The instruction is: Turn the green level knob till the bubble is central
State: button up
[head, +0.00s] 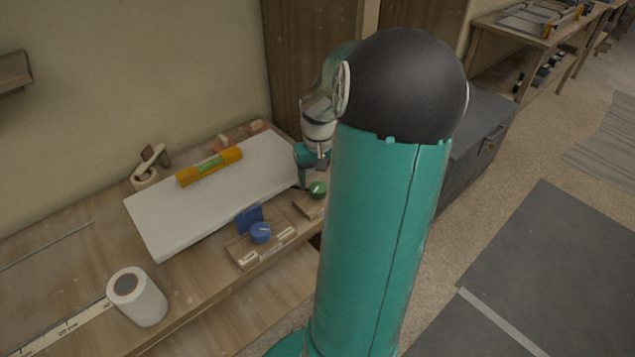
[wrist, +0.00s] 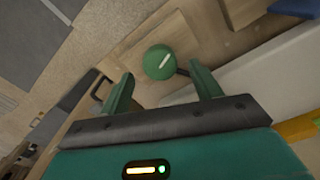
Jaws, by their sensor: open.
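The green level knob (head: 318,189) sits on a small wooden block at the bench's front edge. In the wrist view the knob (wrist: 159,62) is round with a pale pointer line. My gripper (wrist: 162,88) is open, and the knob lies just ahead of its fingertips, between their lines, not gripped. In the head view my gripper (head: 313,168) is just above the knob, partly hidden by my arm. The yellow spirit level (head: 209,167) lies on the white board (head: 160,225), with a green vial in its middle. The bubble is too small to make out.
A blue knob (head: 260,232) on a wooden block with pale strips and a blue upright piece stands left of the green knob. A tape dispenser-like object (head: 148,168) is behind the board. A grey chest (head: 475,140) stands to the right.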

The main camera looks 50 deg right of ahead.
notch_tip(320, 180, down, 2)
jog(key=shift+s, duration=0.1)
jog(key=shift+f, duration=0.25)
jog(key=c, duration=1)
